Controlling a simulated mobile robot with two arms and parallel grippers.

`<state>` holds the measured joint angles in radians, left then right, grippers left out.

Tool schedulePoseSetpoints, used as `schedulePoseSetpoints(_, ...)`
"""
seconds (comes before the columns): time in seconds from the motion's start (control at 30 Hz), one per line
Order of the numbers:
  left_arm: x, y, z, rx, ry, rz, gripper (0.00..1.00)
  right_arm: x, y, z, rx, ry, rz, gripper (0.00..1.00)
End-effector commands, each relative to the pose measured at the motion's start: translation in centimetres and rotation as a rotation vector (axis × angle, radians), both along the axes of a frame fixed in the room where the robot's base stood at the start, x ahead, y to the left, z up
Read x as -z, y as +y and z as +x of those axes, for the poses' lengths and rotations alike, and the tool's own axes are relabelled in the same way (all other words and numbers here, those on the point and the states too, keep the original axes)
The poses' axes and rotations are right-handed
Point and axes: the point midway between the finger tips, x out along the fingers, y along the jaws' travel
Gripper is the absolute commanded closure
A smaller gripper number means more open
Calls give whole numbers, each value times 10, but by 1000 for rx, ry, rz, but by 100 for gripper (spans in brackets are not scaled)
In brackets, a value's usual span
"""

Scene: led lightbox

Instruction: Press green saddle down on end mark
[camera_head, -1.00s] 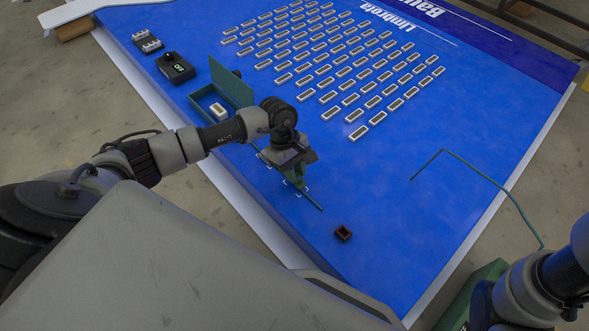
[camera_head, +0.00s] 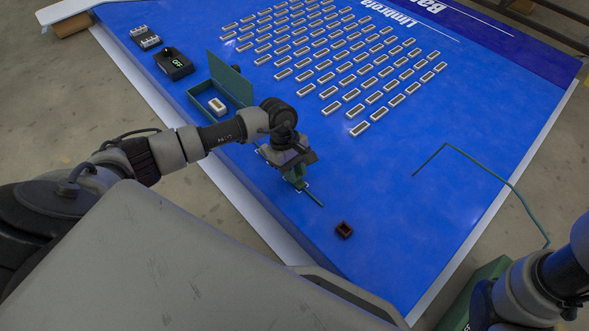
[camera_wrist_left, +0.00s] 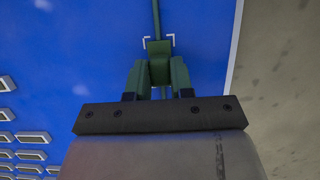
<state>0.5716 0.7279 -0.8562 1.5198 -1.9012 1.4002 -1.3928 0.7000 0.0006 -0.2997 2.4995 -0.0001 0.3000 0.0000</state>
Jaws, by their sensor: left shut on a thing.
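The green saddle (camera_wrist_left: 159,72) sits between the fingers of my left gripper (camera_wrist_left: 159,78) in the left wrist view. My left gripper (camera_head: 297,181) is shut on it, low over the blue panel (camera_head: 420,215). A thin green cable (camera_wrist_left: 156,15) runs under the saddle, and its end (camera_head: 315,200) sticks out past my gripper in the head view. The white corner lines of the end mark (camera_wrist_left: 173,38) show around the saddle's far part. I cannot tell whether the saddle touches the panel. My right arm (camera_head: 545,287) is at the lower right; its gripper is out of view.
A dark red-brown open block (camera_head: 343,230) lies near the cable end. Rows of white modules (camera_head: 355,110) cover the panel's far part. An open green box (camera_head: 205,100) holds one module. A black device (camera_head: 174,65) stands at the left. A bent green cable (camera_head: 490,172) lies at right.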

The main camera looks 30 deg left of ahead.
Motion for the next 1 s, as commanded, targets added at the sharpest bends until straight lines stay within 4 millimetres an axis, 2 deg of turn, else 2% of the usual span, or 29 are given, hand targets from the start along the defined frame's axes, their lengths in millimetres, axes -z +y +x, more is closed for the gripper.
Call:
schedulePoseSetpoints(0.1,4,0,0,0,0,0,100,4,0,0,0,0,0,100)
schedulePoseSetpoints(0.13,4,0,0,0,0,0,76,3,0,0,0,0,0,100)
schedulePoseSetpoints(0.3,3,0,0,0,0,0,50,3,0,0,0,1,0,100)
schedulePoseSetpoints(0.33,3,0,0,0,0,0,48,3,0,0,0,1,0,100)
schedulePoseSetpoints(0.67,0,1,0,0,0,0,48,1,0,0,0,0,0,100)
schedulePoseSetpoints(1.0,-24,9,3,0,-1,1,48,-16,0,0,-1,0,0,100)
